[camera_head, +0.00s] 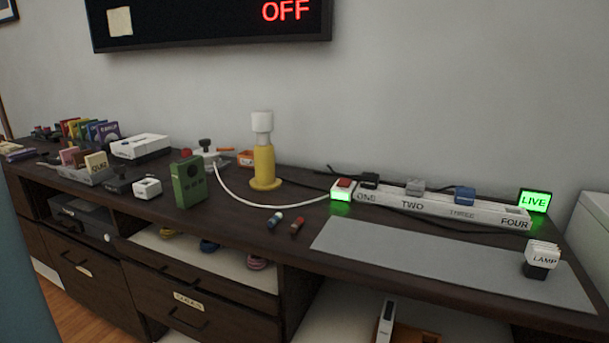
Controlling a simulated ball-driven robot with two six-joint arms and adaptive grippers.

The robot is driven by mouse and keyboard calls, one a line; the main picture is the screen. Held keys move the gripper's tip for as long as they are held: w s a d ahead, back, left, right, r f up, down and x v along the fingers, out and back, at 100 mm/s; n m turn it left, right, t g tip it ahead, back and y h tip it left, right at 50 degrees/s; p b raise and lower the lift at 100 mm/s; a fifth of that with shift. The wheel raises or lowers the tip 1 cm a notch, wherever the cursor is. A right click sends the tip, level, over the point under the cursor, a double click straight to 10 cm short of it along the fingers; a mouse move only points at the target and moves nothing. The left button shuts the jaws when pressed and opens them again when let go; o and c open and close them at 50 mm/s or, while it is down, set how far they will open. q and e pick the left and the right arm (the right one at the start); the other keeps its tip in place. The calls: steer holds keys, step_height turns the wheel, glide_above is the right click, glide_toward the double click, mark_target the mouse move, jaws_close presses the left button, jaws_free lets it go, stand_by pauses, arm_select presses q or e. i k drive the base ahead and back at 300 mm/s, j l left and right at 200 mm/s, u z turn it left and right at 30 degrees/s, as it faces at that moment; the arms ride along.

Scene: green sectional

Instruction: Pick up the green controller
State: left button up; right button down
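Neither of my grippers is in view, and nothing is seen touching the green box.
A white block (147,188) stands left of the green box, and a grey device with a black knob (206,153) stands behind it. A labelled power strip (430,204) and a grey mat (450,262) lie further right.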

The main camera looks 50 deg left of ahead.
mark_target(188, 174)
steer(key=u, duration=2.35)
steer(key=i+j+z, duration=0.1)
steer(key=j, duration=0.25)
steer(key=i+j+z, duration=0.1)
steer(key=i+j, duration=0.15)
steer(key=j, duration=0.15)
steer(key=i+j+z, duration=0.15)
steer(key=j, duration=0.25)
steer(key=i+j+z, duration=0.1)
steer(key=j, duration=0.3)
steer(key=i, duration=0.05)
